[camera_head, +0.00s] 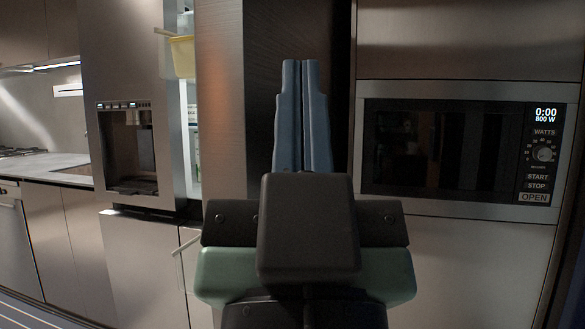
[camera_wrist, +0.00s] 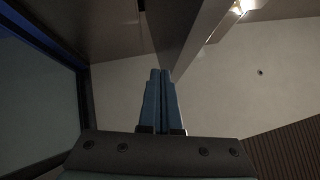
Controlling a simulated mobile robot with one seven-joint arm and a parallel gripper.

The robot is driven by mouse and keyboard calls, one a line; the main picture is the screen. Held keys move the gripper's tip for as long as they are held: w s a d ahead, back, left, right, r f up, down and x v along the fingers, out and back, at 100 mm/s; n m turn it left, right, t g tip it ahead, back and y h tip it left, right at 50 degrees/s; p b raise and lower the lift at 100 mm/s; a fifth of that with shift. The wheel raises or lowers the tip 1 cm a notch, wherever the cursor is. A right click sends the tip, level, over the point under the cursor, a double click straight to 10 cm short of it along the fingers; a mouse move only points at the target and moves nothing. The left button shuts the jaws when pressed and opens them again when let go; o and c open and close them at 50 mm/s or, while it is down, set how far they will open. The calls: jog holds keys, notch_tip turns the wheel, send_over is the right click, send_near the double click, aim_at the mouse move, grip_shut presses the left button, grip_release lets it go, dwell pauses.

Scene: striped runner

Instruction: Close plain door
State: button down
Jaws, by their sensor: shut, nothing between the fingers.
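My gripper (camera_head: 305,64) points up in the middle of the head view, its two blue fingers pressed together and empty. They also show together in the wrist view (camera_wrist: 160,73). Left of the gripper stands a tall plain steel panel (camera_head: 220,100), which looks like the plain door. A lit gap separates it from the fridge door with the dispenser (camera_head: 130,70). A yellow bin (camera_head: 183,57) shows in that gap, so the fridge stands at least partly open. The gripper appears apart from the panel; my arm hides the panel's lower part. The door's exact angle is unclear.
A microwave (camera_head: 440,150) is built into the steel cabinets at right. A dark wood-grain surface (camera_head: 262,90) lies behind the fingers. A counter (camera_head: 60,170) with cabinets stands at far left. The wrist view shows mostly pale ceiling (camera_wrist: 115,100) and a dark-framed panel (camera_wrist: 35,100) at left.

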jog(key=w+d+f+m+g+y+p, duration=0.1)
jog(key=w+f+m+g+y+p, duration=0.1)
jog(key=w+f+g+p, duration=0.35)
jog(key=w+d+f+m+g+y+p, duration=0.1)
jog(key=w+f+m+g+y+p, duration=0.1)
jog(key=w+p, duration=0.6)
jog(key=s+d+f+m+g+y+p, duration=0.4)
jog(key=s+f+m+p, duration=0.4)
jog(key=p, duration=1)
jog(key=w+a+r+p, duration=0.1)
jog(key=w+a+p, duration=0.2)
jog(key=w+a, duration=0.6)
jog(key=shift+r+m, duration=0.15)
jog(key=shift+m, duration=0.15)
jog(key=shift+t, duration=0.25)
